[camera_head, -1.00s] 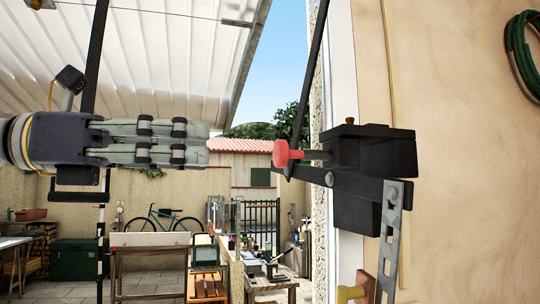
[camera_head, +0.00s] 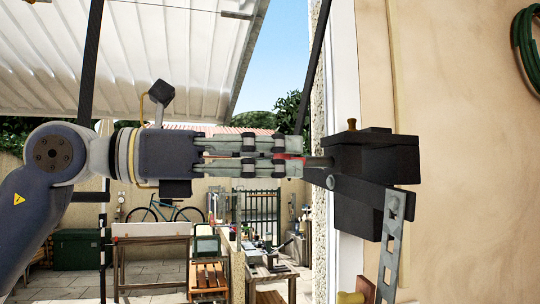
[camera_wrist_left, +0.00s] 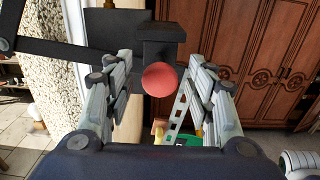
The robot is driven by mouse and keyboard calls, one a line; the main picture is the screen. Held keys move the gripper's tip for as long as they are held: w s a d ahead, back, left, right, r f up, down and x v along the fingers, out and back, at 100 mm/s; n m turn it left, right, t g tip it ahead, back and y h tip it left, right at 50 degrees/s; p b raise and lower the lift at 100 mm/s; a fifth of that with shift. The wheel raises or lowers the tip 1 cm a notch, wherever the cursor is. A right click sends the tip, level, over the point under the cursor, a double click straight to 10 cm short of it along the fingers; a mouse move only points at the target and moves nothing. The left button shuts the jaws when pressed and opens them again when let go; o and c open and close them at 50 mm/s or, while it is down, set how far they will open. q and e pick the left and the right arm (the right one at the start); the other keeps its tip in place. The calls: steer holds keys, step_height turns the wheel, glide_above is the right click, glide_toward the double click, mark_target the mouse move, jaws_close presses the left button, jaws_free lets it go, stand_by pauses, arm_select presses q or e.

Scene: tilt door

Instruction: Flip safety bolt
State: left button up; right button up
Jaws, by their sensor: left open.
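The safety bolt is a dark rod with a red knob (camera_wrist_left: 159,78), sticking out of a black box-shaped latch (camera_head: 375,155) at the door frame. My left gripper (camera_head: 296,157) comes in level from the left, its fingertips close to the latch. Its fingers are open, one on either side of the knob. In the head view only a sliver of red (camera_head: 287,156) shows between them. In the left wrist view the knob sits between the spread fingers (camera_wrist_left: 162,72), with a visible gap to each side. My right gripper does not show.
A brass peg (camera_head: 351,125) stands on top of the latch. The beige wall (camera_head: 470,190) is at right. A yard with benches and a bicycle lies behind.

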mark_target(301, 158)
arm_select(q)
jaws_close()
steer(key=x, duration=0.4)
steer(key=shift+r+p, duration=0.1)
steer(key=shift+p, duration=0.2)
steer(key=shift+a, duration=0.1)
steer(key=shift+c, duration=2.2)
jaws_free()
steer(key=o, duration=0.4)
steer(key=shift+o, duration=0.2)
steer(key=shift+w+d, duration=0.1)
steer(key=shift+d, duration=0.15)
steer(key=v, duration=1.2)
